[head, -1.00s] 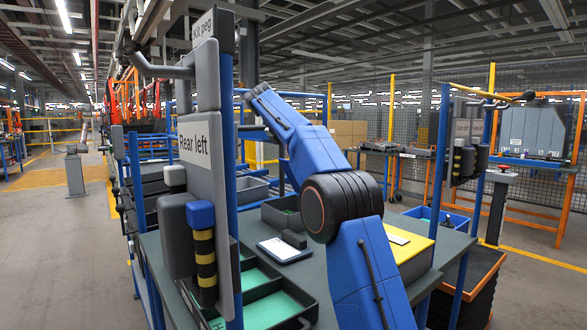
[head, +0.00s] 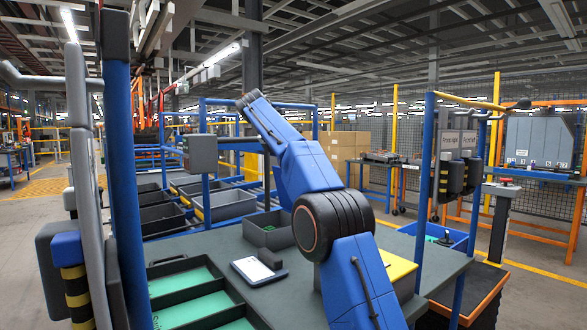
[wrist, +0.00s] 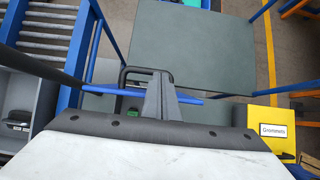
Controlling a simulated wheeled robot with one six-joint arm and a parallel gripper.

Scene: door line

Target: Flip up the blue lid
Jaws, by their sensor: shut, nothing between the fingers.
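A blue cap (head: 67,246) sits on a black-and-yellow striped cylinder (head: 75,295) at the left edge of the head view. It is the only lid-like blue thing I make out, and I cannot tell whether it is the lid meant. My gripper (wrist: 159,97) shows in the wrist view as a narrow grey piece beyond a pale housing with a dark edge. It is shut and empty. In the head view my blue arm hides its end. A blue bar and a dark loop handle (wrist: 146,74) show close to the gripper; contact cannot be told.
A dark green bench (head: 205,240) holds black trays with green liners (head: 180,283), a white-faced device (head: 255,271) and a yellow box (head: 398,266), labelled Grommets in the wrist view (wrist: 271,130). A blue post (head: 122,190) stands close at left. Floor is open farther left.

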